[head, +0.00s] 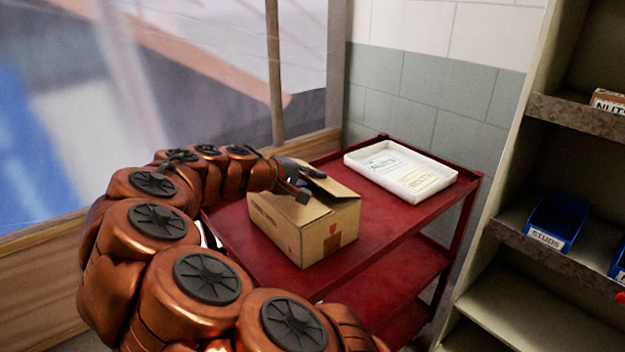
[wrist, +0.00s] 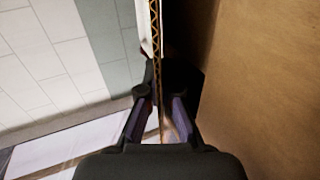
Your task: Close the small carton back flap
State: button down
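The small carton (head: 312,230) is a brown cardboard box on the upper shelf of the red cart. A flap (head: 330,187) at its top stands partly raised and tilted. My gripper (head: 308,186) is at the carton's far upper side, partly hidden by the flap. In the wrist view, the two fingers of my gripper (wrist: 160,98) stand apart. A thin corrugated cardboard edge (wrist: 155,45) runs between them, with visible gaps, so they straddle it without clamping. A broad cardboard face (wrist: 250,80) fills the right of that view. I cannot tell which flap this edge belongs to.
A shelf unit (head: 575,110) with a blue bin (head: 556,222) stands at the right. A window and wall are behind.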

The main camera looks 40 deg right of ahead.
jog(key=c, duration=1.8)
grip_release()
jog(key=o, duration=0.4)
jog(key=shift+r, duration=0.1)
